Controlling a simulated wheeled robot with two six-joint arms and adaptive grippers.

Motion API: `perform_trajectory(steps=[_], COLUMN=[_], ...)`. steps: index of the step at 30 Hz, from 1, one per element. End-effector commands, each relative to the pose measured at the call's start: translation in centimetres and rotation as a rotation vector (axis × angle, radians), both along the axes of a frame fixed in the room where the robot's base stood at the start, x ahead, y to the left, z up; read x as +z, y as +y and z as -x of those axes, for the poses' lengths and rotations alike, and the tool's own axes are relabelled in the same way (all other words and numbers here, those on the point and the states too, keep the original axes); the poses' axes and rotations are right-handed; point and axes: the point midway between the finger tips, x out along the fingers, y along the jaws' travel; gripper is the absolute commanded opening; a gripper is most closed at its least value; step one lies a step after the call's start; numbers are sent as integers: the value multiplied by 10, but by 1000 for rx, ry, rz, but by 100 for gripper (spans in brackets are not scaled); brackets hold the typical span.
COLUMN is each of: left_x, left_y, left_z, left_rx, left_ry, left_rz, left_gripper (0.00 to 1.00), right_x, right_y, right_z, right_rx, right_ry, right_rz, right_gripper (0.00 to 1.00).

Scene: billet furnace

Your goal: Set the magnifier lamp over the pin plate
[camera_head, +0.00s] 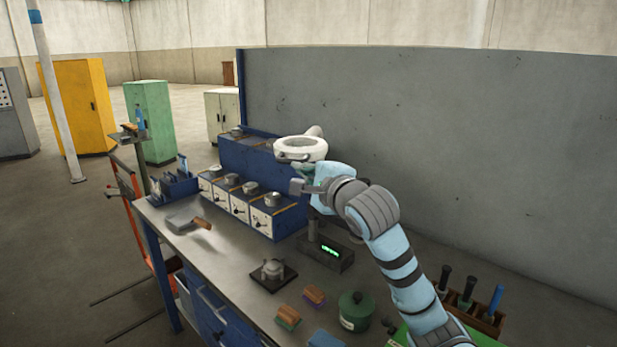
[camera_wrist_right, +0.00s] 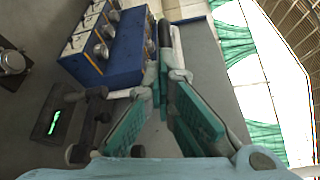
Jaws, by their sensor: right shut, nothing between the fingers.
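The magnifier lamp (camera_head: 300,149) shows in the head view as a white ring head in front of the grey panel, above the blue drawer units. My right gripper (camera_head: 303,183) is just below the ring head, with its fingers shut and empty. In the right wrist view its green-padded fingers (camera_wrist_right: 165,78) come together at the tips; I cannot tell whether they touch the lamp. A small dark plate (camera_head: 290,275) with a metal piece on it, likely the pin plate, lies on the bench, nearer and lower left of the lamp. My left gripper is out of view.
The grey bench (camera_head: 225,265) holds a blue box unit with knobs (camera_head: 265,219), a black box with a green display (camera_head: 326,252), a green round tin (camera_head: 356,310) and brushes (camera_head: 315,295). A tool rack (camera_head: 470,309) stands at right.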

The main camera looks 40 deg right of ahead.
Motion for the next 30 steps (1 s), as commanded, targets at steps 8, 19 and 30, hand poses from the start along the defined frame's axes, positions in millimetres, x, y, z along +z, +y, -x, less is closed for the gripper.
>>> perform_trajectory(steps=[8, 19, 30], left_x=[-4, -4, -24], left_y=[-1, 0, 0], left_z=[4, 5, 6], left_rx=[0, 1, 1], left_ry=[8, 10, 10], left_rz=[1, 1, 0], left_gripper=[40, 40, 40], right_x=[-1, -1, -9], right_y=[-5, -4, -4], right_z=[-3, -3, 10], right_rx=[-28, -25, 6], right_ry=[8, 6, 3], right_rz=[3, 5, 10], right_gripper=[0, 0, 0])
